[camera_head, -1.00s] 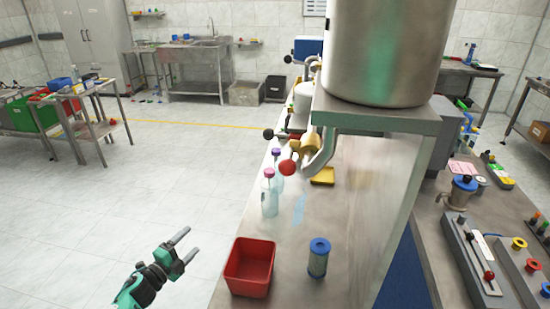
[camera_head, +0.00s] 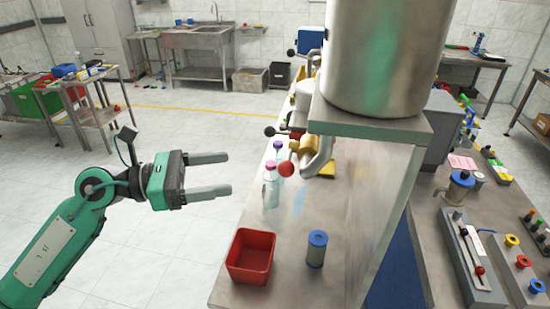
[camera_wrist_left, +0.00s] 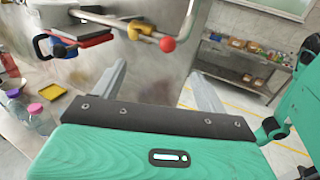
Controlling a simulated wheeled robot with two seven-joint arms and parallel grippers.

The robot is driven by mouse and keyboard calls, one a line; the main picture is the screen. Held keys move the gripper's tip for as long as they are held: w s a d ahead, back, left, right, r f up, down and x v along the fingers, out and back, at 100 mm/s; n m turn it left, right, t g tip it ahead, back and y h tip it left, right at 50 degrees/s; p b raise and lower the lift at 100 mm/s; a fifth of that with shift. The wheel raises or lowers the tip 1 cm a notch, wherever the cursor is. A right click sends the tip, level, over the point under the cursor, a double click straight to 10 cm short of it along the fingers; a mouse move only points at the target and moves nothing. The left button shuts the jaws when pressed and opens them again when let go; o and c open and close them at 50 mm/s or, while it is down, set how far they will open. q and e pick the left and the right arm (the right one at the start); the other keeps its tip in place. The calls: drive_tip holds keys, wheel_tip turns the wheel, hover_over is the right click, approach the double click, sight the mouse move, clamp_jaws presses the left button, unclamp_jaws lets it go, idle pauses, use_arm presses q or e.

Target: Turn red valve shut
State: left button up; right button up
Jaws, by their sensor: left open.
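The red valve knob (camera_head: 286,169) is a red ball at the end of the brass valve (camera_head: 305,147) on the pipe below the steel tank. The red ball (camera_wrist_left: 167,44) also shows in the left wrist view, with the yellow valve body (camera_wrist_left: 140,29) to its left. My left gripper (camera_head: 230,174) is open and empty, to the left of the red knob and apart from it. In the left wrist view its fingers (camera_wrist_left: 160,85) are spread below the ball. My right gripper is not in view.
Two bottles (camera_head: 271,188) with pink and purple caps stand on the bench below the valve. A red bin (camera_head: 251,256) and a blue-capped cylinder (camera_head: 317,249) stand nearer. The steel tank (camera_head: 385,55) overhangs the bench.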

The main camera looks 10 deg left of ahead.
sight(289, 158)
use_arm(q)
drive_tip(key=p+x, duration=0.5)
drive_tip(key=x, duration=0.6)
drive_tip(key=shift+p, duration=0.4)
drive_tip(key=shift+c, duration=0.4)
drive_tip(key=c, duration=1.1)
drive_tip(key=shift+s+r, duration=0.15)
drive_tip(key=c, duration=0.3)
drive_tip(key=shift+c, duration=0.2)
